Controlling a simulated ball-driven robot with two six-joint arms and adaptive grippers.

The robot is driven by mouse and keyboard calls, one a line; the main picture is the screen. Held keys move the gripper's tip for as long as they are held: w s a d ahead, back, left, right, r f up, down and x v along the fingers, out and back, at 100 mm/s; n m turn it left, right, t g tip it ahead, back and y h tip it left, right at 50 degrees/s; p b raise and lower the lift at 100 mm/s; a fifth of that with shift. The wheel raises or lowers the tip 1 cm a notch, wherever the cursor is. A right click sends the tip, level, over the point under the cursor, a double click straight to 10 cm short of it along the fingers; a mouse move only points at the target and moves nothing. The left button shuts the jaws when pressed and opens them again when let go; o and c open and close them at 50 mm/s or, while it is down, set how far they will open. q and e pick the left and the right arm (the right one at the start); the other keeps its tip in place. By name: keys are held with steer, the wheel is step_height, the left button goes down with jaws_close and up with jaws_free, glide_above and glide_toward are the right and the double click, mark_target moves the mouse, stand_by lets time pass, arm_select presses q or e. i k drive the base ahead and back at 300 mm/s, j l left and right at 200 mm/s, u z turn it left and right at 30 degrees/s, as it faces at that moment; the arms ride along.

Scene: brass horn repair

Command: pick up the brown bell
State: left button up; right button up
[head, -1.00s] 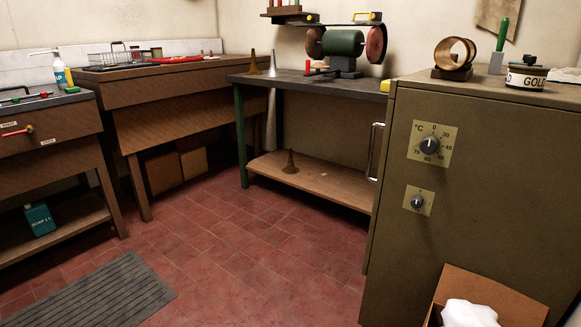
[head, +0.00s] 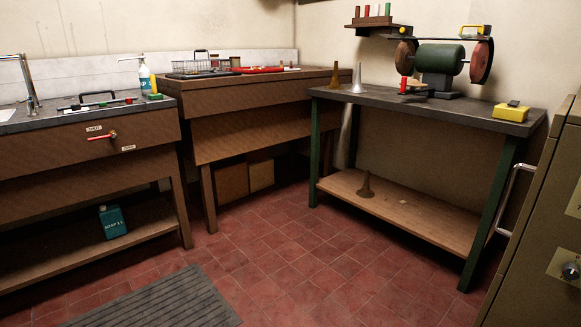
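A dark brown bell (head: 366,187) stands flared end down on the wooden lower shelf of the green-legged bench. A second, lighter brassy-brown bell (head: 335,78) stands on the bench top near its left end. A silvery bell (head: 357,80) stands just right of it. Neither of my grippers shows in the head view.
The bench (head: 440,110) carries a green grinder (head: 440,58) and a yellow block (head: 511,111). A tall cabinet (head: 545,215) with a handle stands at the right edge. A grey mat (head: 160,303) lies in front. The red tile floor between is clear.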

mark_target(365, 192)
steer(key=i+z, duration=0.1)
steer(key=i, duration=0.5)
steer(key=i+j+z, duration=0.1)
steer(key=i, duration=0.5)
steer(key=i+j, duration=0.15)
steer(key=i, duration=0.4)
steer(key=i+j+z, duration=0.15)
steer(key=i, duration=0.45)
steer(key=i+j+z, duration=0.1)
steer(key=i, duration=0.5)
steer(key=i+z, duration=0.15)
steer(key=i, duration=0.75)
steer(key=i+j+z, duration=0.15)
steer(key=i, duration=0.75)
